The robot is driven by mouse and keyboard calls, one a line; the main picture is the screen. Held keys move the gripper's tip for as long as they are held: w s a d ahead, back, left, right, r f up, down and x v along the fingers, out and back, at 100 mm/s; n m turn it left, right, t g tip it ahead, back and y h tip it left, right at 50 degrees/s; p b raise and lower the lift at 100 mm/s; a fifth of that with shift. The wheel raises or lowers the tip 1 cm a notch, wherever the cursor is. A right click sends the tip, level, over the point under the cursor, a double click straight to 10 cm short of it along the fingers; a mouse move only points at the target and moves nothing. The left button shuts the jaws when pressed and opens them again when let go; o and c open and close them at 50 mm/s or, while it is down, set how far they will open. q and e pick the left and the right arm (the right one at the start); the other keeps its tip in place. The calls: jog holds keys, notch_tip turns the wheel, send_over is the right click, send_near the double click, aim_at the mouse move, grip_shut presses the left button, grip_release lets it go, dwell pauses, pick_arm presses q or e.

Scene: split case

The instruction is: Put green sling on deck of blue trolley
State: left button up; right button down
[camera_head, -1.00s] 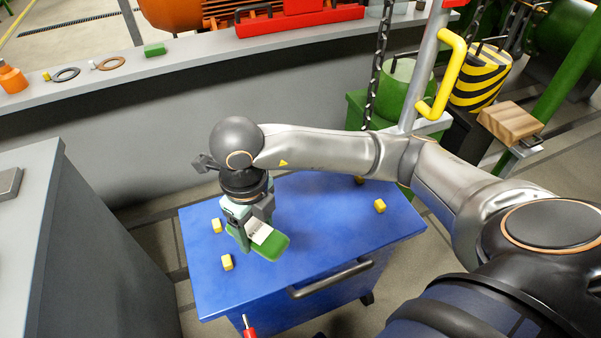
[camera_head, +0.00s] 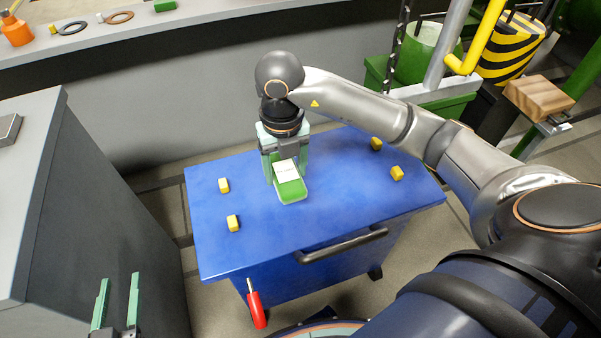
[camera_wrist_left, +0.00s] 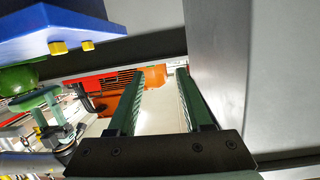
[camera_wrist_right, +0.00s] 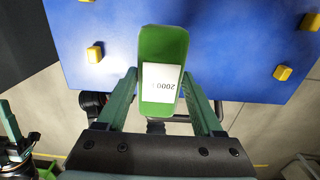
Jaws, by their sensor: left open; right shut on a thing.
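The green sling (camera_head: 290,190), a small green block shape with a white printed label, is gripped by my right gripper (camera_head: 284,165) over the middle of the blue trolley's deck (camera_head: 330,220). In the right wrist view the sling (camera_wrist_right: 165,45) sits between the two fingers, with the blue deck behind it. I cannot tell whether its underside touches the deck. My left gripper (camera_head: 117,300) is open and empty beside the grey cabinet, left of the trolley and below deck level. It also shows open in the left wrist view (camera_wrist_left: 157,95).
Yellow blocks (camera_head: 223,185) stand near the left and right ends of the deck. The trolley has a dark handle (camera_head: 340,246) and a red-gripped lever (camera_head: 256,309) in front. A grey cabinet (camera_head: 60,210) is at left; a grey wall ledge runs behind.

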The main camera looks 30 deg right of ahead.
aim_at(298, 169)
jog(key=d+f, duration=0.1)
jog(key=w+d+f+b, duration=0.1)
jog(key=f, duration=0.1)
jog(key=w+d+f, duration=0.1)
jog(key=d+f, duration=0.1)
jog(key=shift+w+d+f, duration=0.1)
jog(key=shift+w+f, duration=0.05)
jog(key=shift+w+d+f+b, duration=0.15)
jog(key=shift+d+f+b, duration=0.1)
jog(key=shift+f+b, duration=0.05)
jog(key=f, duration=0.1)
jog(key=f+b, duration=0.1)
jog(key=f, duration=0.1)
jog(key=shift+w+d+f, duration=0.1)
jog(key=shift+d+f, duration=0.05)
jog(key=shift+d, duration=0.05)
pick_arm(q)
notch_tip(298, 169, up, 17)
jog(key=s+d+m+t+h, duration=0.1)
jog(key=m+t+h, duration=0.3)
jog(key=t+h, duration=0.1)
jog(key=shift+s+t, duration=0.15)
jog(key=shift+t, duration=0.65)
pick_arm(e)
jog(key=shift+f, duration=0.1)
